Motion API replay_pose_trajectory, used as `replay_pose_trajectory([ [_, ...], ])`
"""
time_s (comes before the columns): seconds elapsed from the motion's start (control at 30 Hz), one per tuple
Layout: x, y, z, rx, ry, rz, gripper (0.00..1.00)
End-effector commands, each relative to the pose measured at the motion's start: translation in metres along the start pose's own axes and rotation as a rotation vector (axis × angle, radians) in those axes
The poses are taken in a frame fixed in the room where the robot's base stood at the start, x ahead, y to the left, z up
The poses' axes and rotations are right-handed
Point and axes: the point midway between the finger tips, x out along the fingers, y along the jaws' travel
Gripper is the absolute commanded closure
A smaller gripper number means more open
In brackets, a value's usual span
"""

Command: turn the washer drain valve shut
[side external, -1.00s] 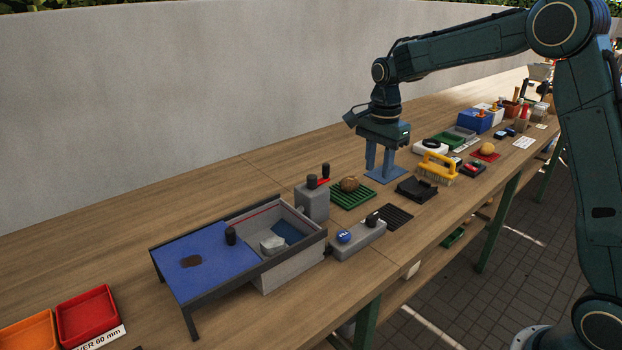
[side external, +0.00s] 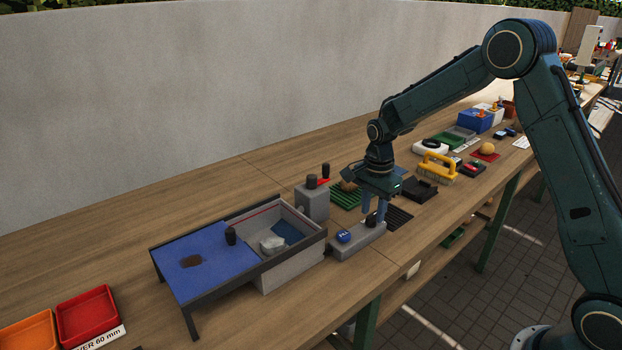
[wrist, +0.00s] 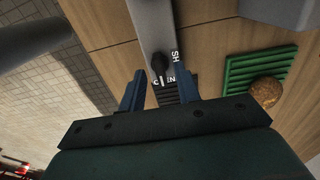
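The drain valve is a black knob (wrist: 159,65) on a grey block (side external: 350,243), which also carries a blue button (side external: 344,237). In the wrist view, white letters "SH" stand beside the knob. A partly covered word ending in "EN" lies by its lower end, and the knob's white mark points toward that word. My gripper (side external: 374,222) is above the right end of the block, pointing down. In the wrist view my gripper (wrist: 159,82) is open, with the knob showing between and just beyond the fingertips. Contact cannot be told. In the side view the fingers hide the knob.
A grey post block (side external: 312,202) with black knobs stands behind. The washer box (side external: 290,268) is at left. A green rack (side external: 346,198) with a potato (wrist: 266,91) and a black grate (side external: 398,219) lie close by. A yellow brush (side external: 437,166) is farther right.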

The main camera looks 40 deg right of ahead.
Motion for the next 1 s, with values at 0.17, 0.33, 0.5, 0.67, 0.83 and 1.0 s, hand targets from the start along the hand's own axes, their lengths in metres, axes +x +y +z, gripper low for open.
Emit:
replay_pose_trajectory([
  [0.17, 0.0091, 0.0006, 0.0001, 0.000, 0.000, 0.002, 0.67],
  [0.33, 0.0102, 0.0003, 0.0000, 0.000, 0.000, 0.000, 0.67],
  [0.5, 0.0100, 0.0003, 0.0000, 0.000, 0.000, 0.001, 0.75],
  [0.67, 0.0099, 0.0003, 0.0001, 0.000, 0.000, 0.001, 1.00],
  [0.83, 0.0098, 0.0003, 0.0000, -0.002, 0.000, 0.001, 1.00],
  [1.0, 0.0097, 0.0003, 0.0001, -0.019, 0.000, 0.001, 1.00],
])
